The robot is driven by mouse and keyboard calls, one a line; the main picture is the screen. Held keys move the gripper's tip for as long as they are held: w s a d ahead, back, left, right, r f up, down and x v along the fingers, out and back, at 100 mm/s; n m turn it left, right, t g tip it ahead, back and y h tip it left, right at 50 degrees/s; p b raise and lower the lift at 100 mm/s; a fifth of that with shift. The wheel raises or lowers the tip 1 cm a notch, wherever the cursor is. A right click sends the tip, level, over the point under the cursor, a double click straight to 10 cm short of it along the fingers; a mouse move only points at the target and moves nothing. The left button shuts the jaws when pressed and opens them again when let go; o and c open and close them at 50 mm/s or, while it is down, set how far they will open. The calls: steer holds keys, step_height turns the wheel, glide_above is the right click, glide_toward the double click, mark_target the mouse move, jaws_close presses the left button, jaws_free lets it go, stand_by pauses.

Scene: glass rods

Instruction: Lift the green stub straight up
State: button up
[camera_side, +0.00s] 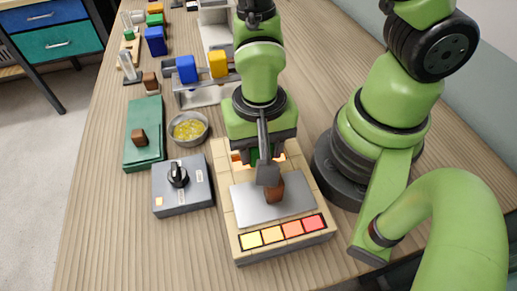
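My gripper (266,173) points down over the brick-edged station in the middle of the table. One dark finger faces the camera and hides most of what lies behind it, so I cannot tell how far the fingers are apart. A small dark green patch (253,157) shows just left of the finger, beside an orange glow. It may be the green stub, but it is mostly hidden. Whether the fingers touch it cannot be seen. A brown block (276,190) stands on the station's metal plate (247,212), just below the fingertip in the picture.
A strip of yellow-to-red squares (281,232) runs along the station's front. To the left are a grey box with a black knob (178,174), a bowl of yellow bits (188,128) and a green board (143,115). A rack with blue and yellow blocks (218,64) stands behind.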

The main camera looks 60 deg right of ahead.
steer(key=shift+r, duration=0.15)
steer(key=shift+c, duration=0.4)
steer(key=shift+r, duration=4.9)
